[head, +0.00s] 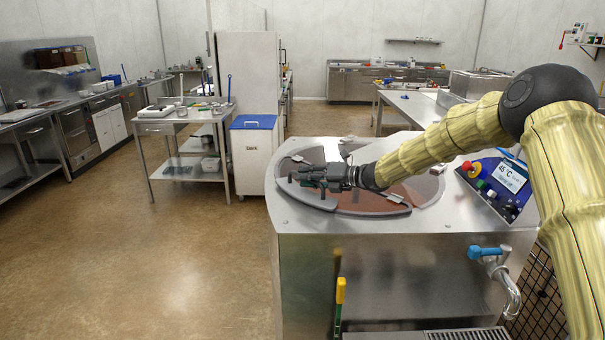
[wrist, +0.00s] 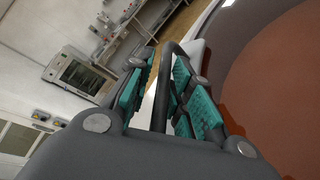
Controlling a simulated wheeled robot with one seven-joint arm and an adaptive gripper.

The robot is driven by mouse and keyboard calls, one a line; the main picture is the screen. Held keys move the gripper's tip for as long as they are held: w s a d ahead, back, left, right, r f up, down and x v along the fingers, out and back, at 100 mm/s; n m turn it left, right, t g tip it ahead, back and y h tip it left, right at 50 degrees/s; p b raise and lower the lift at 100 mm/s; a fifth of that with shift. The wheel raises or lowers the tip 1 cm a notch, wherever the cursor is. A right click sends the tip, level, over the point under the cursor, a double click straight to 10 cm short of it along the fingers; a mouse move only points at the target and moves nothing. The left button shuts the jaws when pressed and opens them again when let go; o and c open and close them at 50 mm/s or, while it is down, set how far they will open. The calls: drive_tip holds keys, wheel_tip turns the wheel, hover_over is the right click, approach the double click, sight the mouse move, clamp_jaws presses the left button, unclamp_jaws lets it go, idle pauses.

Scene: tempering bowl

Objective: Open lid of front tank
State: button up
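The tank (head: 400,265) is a steel cabinet with a round top opening at the front right in the head view. Its clear lid (head: 330,200) lies over brown-red contents, which also show at the right in the wrist view (wrist: 290,85). My gripper (head: 300,178) is low over the left front of the lid. In the wrist view, my gripper (wrist: 166,85) has its teal-padded fingers on either side of a dark curved bar handle (wrist: 162,100). A narrow gap shows beside the bar, so the fingers look open around it. Contact at the tips is unclear.
A control panel (head: 500,183) with a 45 °C display is on the tank's right. A blue-handled tap (head: 487,252) sticks out in front. A white bin with a blue lid (head: 254,150) and a steel cart (head: 185,130) stand behind left. The floor at left is clear.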

drive_tip(key=shift+w+a, duration=0.2)
drive_tip(key=shift+a, duration=0.05)
drive_tip(key=shift+w+f, duration=0.35)
drive_tip(key=shift+a, duration=0.15)
drive_tip(key=shift+a+r, duration=0.1)
drive_tip(key=shift+a, duration=0.1)
drive_tip(key=shift+d, duration=0.1)
clamp_jaws()
